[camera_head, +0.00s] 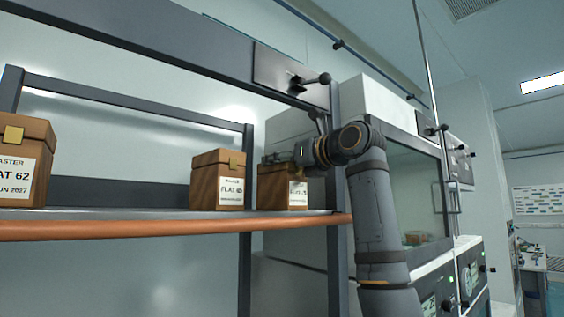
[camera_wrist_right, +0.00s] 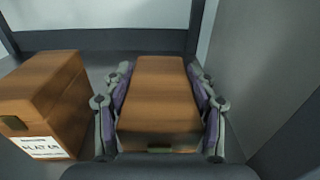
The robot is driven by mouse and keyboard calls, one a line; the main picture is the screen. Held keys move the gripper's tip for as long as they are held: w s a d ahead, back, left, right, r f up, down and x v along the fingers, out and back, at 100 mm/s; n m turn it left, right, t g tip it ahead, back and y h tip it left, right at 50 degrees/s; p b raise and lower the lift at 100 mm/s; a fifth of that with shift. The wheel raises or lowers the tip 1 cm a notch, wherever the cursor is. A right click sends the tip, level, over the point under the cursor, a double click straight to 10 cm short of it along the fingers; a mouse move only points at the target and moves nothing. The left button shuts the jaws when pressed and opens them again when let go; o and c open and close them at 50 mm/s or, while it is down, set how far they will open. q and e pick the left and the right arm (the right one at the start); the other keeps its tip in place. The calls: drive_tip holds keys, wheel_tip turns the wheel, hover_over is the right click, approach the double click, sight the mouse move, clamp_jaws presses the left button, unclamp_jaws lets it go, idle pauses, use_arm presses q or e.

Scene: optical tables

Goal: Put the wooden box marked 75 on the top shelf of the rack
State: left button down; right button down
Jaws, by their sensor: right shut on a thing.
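A brown wooden box (camera_head: 276,190) with a white label is at the right end of the rack's upper shelf (camera_head: 170,229). Its label is partly covered and too small to read. My right gripper (camera_head: 284,158) is shut on this box, with its fingers on both sides, as the right wrist view shows the box (camera_wrist_right: 159,95) between them. The box looks upright, with its base at shelf level; whether it bears fully on the shelf I cannot tell. My left gripper is not in view.
A box marked FLAT and a number in the sixties (camera_head: 217,182) stands just left of the held box. A box marked FLAT 62 (camera_head: 24,165) stands at the far left, with free shelf between them. A dark rack post (camera_head: 337,240) is close on the right.

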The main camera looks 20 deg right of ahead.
drive_tip(key=shift+s+r, duration=0.15)
drive_tip(key=shift+c, duration=1.8)
unclamp_jaws()
drive_tip(key=shift+f, duration=0.2)
drive_tip(key=shift+r, duration=0.15)
drive_tip(key=shift+s+b, duration=0.15)
drive_tip(key=shift+b, duration=0.2)
drive_tip(key=b+v, duration=0.9)
drive_tip(key=v, duration=0.3)
drive_tip(key=shift+b, duration=0.35)
